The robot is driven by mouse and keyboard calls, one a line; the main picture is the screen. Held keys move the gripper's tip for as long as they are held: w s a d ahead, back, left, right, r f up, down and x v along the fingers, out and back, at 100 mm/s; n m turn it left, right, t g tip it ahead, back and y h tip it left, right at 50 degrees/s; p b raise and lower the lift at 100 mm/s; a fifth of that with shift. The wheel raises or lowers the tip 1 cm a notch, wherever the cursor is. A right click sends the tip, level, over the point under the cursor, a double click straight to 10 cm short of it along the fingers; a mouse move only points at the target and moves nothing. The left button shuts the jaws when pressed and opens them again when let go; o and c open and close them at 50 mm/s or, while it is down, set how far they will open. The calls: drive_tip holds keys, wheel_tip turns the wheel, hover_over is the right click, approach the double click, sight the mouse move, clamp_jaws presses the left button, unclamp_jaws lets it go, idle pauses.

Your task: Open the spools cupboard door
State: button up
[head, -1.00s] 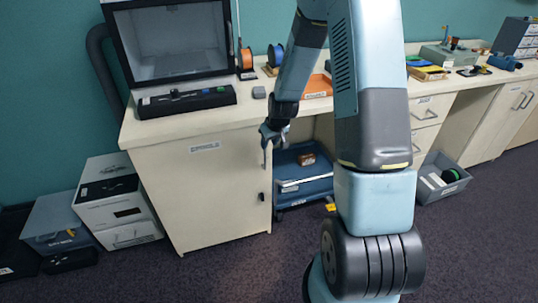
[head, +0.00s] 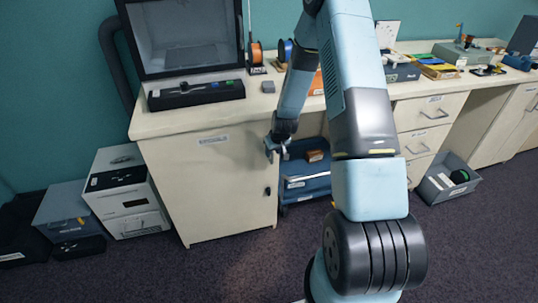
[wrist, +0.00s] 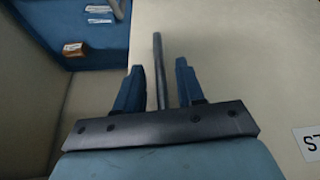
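The cupboard door (head: 215,185) is the pale front under the left end of the bench in the head view. It looks shut. A label (head: 213,139) sits near its top, too small to read there; the wrist view shows only the edge of a label (wrist: 308,140). My gripper (head: 273,152) is at the handle. In the wrist view my gripper (wrist: 159,82) is open, the bar between its fingers with gaps on both sides.
A blue drawer cart (head: 305,180) stands in the open bay right of the cupboard. A white box (head: 128,205) and a blue-grey bin (head: 65,215) stand on the floor at left. The floor before the door is clear (head: 235,265).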

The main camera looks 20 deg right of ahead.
drive_tip(key=shift+x, duration=1.2)
drive_tip(key=shift+c, duration=0.5)
clamp_jaws()
